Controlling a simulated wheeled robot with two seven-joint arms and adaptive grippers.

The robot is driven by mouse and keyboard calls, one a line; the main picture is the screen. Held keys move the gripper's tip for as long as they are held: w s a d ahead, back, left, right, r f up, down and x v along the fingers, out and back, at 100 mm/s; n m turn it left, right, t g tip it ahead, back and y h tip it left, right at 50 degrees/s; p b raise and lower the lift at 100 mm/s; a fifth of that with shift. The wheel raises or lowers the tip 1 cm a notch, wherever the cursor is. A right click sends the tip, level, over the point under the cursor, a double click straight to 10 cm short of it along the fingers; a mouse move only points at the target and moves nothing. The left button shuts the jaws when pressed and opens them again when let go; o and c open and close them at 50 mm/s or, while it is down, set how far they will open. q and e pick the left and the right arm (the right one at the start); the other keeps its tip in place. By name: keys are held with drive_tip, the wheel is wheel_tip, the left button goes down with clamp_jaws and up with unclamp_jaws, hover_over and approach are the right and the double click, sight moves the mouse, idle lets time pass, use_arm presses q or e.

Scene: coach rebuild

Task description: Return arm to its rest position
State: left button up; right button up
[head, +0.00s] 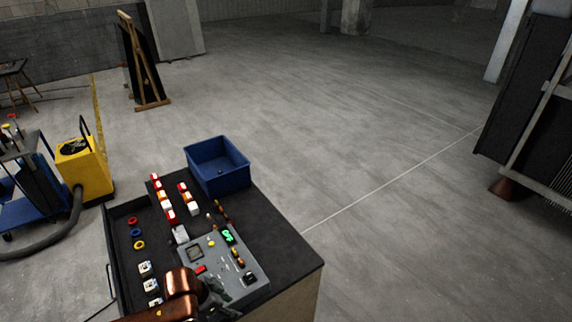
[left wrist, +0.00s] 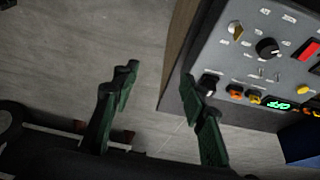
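My left arm, copper-coloured, comes in at the bottom of the head view. Its dark green gripper (head: 216,292) is over the near edge of the grey control panel (head: 228,262), partly hidden by the arm. In the left wrist view the two green fingers of the left gripper (left wrist: 158,81) are spread apart with nothing between them. One fingertip overlaps the panel's edge in that view, and bare floor shows between the fingers. I cannot tell whether it touches the panel. The panel (left wrist: 250,55) carries knobs, switches and a lit green display. My right gripper is not in view.
The dark workbench (head: 285,262) holds a blue bin (head: 217,168), red, white and orange blocks, and coloured rings in a side tray (head: 115,225). A yellow machine (head: 85,168) with a hose stands left. An easel (head: 146,70) stands behind. The floor at centre and right is clear.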

use_arm(q)
drive_tip(key=s+d+f+n+t+h, duration=0.1)
drive_tip(key=s+d+f+n+t, duration=0.1)
drive_tip(key=s+d+f, duration=0.1)
drive_tip(key=s+a+f+n+y, duration=0.3)
drive_tip(key=s+a+n, duration=0.2)
drive_tip(key=s+a, duration=0.45)
drive_tip(key=s+a+f+n+y, duration=0.3)
drive_tip(key=s+a+n, duration=0.1)
drive_tip(key=s+a, duration=0.6)
wheel_tip(320, 180, down, 39)
drive_tip(key=g+b, duration=0.2)
drive_tip(key=b, duration=0.7)
drive_tip(key=s+f+b, duration=0.4)
drive_tip(key=s+f, duration=0.5)
drive_tip(key=f, duration=0.3)
drive_tip(key=s+f+m+g+b, duration=0.1)
drive_tip(key=s+f+b, duration=0.2)
drive_tip(key=s+f, duration=0.7)
wheel_tip(320, 180, down, 4)
drive_tip(key=shift+s+d+r+g+h+b, duration=0.25)
drive_tip(key=shift+s+g+h+b, duration=0.05)
drive_tip(key=shift+h+b, duration=0.1)
drive_tip(key=shift+s, duration=0.25)
drive_tip(key=shift+c, duration=0.3)
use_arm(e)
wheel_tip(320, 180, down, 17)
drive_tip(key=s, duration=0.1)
